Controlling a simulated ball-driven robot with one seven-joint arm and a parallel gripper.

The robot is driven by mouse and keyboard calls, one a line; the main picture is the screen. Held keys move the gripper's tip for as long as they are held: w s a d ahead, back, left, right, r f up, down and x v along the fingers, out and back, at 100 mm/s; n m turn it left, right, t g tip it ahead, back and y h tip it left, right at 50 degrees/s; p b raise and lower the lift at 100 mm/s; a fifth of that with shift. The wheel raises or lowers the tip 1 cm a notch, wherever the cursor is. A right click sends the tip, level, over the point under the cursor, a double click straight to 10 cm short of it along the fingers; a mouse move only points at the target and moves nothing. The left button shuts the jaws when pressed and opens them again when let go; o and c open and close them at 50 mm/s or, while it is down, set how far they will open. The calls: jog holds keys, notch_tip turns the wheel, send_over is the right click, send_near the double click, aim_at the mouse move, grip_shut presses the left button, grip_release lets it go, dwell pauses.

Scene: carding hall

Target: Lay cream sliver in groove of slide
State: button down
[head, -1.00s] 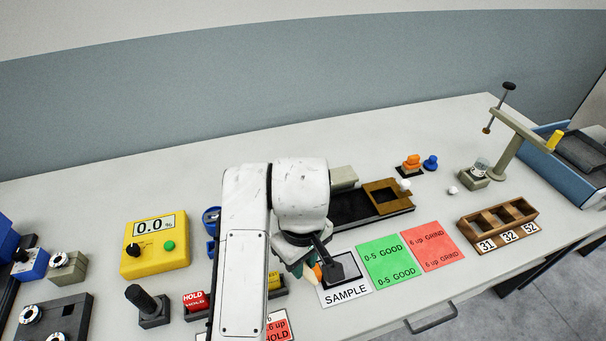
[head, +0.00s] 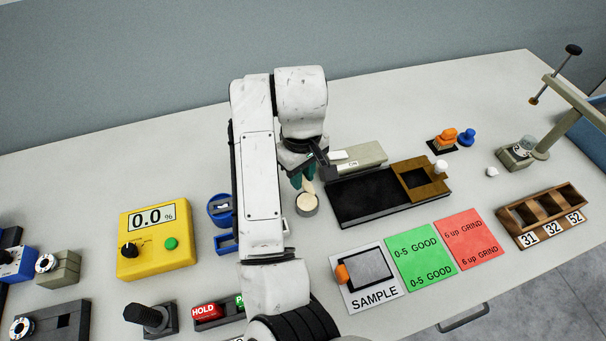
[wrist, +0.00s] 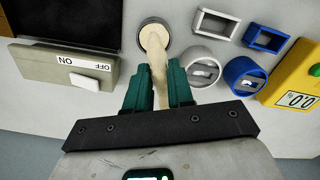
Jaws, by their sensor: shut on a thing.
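My gripper (head: 304,170), with green fingers, is shut on the cream sliver (head: 308,187) above the bench. The groove is not clear to see.
A grey ON/OFF box (head: 365,156) stands behind the black bed. Blue rings (head: 220,208) and a yellow meter (head: 156,238) are to the left. The SAMPLE card (head: 373,286), with an orange thing (head: 343,273) on it, and green (head: 420,257) and red (head: 468,240) cards lie in front.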

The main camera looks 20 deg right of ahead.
jog(key=w+f, duration=0.2)
jog(key=w+d+f+b, duration=0.1)
jog(key=w+f, duration=0.1)
jog(key=w+d+f+b, duration=0.1)
jog(key=w+f, duration=0.1)
jog(key=shift+w+f, duration=0.4)
jog(key=shift+w+f+p, duration=0.1)
jog(key=shift+f+p, duration=0.2)
jog(key=shift+f, duration=1.35)
jog(key=shift+f, duration=0.15)
jog(key=c, duration=1)
grip_release()
